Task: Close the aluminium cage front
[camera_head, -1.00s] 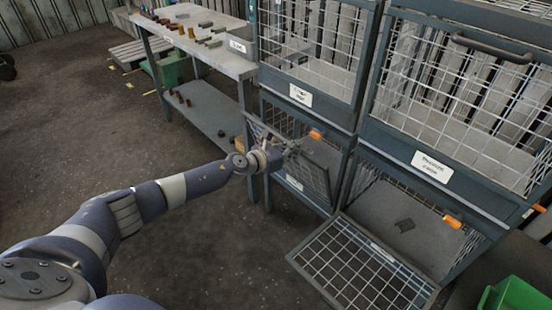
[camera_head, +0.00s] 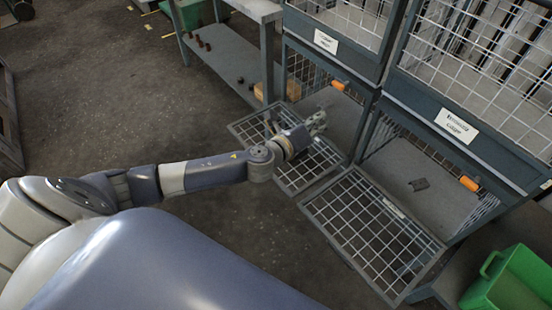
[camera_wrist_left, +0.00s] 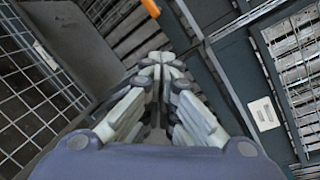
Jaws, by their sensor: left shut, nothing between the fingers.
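Two lower cages stand side by side, each with its wire mesh front folded down and out. The left front (camera_head: 300,176) hangs open below its cage opening. The right front (camera_head: 370,238) also lies open in front of its cage. Labels above them are too small to read surely, so I cannot tell which is aluminium. My left gripper (camera_head: 318,122) is shut and empty, above the left front near that cage's opening. In the left wrist view the closed fingers (camera_wrist_left: 165,66) point toward the cage frame. My right gripper is out of view.
Orange latches show at the left cage (camera_head: 338,86) and right cage (camera_head: 469,184). A green bin (camera_head: 508,282) stands at lower right. A workbench (camera_head: 225,55) stands behind. The floor at left is clear.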

